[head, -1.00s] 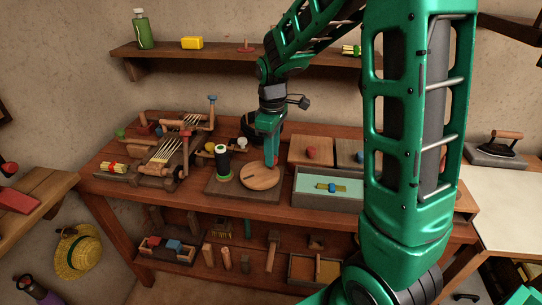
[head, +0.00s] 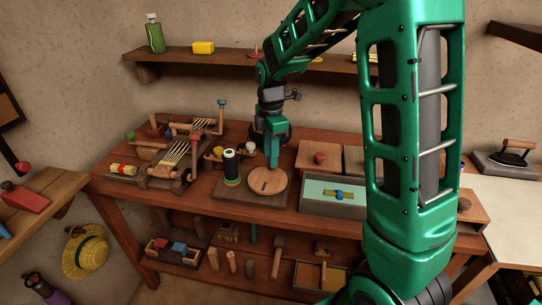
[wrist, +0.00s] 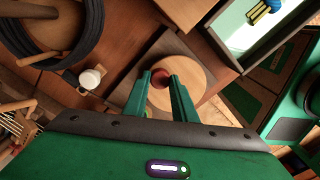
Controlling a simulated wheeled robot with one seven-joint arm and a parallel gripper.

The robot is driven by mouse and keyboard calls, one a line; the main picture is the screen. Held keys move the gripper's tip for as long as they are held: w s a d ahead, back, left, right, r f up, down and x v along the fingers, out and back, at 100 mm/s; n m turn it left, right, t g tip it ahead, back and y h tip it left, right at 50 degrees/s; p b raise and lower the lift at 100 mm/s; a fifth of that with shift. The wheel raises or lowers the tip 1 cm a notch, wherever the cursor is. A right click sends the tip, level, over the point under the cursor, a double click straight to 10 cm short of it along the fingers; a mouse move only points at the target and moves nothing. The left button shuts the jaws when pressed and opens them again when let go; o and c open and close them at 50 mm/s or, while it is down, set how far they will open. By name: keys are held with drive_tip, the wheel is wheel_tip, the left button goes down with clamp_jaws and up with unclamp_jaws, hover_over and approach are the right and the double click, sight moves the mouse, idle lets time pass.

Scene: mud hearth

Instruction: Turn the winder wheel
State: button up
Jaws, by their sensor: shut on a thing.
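The winder wheel (head: 265,183) is a round pale wooden disc lying flat on a dark board (head: 240,198) on the bench. It also shows in the wrist view (wrist: 192,62). A black spool (head: 231,166) with a green base stands upright beside it. My gripper (head: 274,165) points down at the wheel's far edge. The fingers hide part of the knob.
A teal-lined tray (head: 309,206) and a wooden box with a red knob (head: 320,158) stand to the right. A wooden frame with threads (head: 176,156) stands to the left. A white-topped small item (wrist: 90,79) is near the board.

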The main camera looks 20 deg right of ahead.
drive_tip(key=shift+w+d+r+n, duration=0.15)
drive_tip(key=shift+w+n, duration=0.2)
drive_tip(key=shift+n, duration=0.05)
drive_tip(key=o, duration=1)
drive_tip(key=shift+o, duration=0.2)
drive_tip(key=shift+s, duration=0.1)
wheel_tip(320, 180, up, 11)
drive_tip(key=shift+f, duration=0.2)
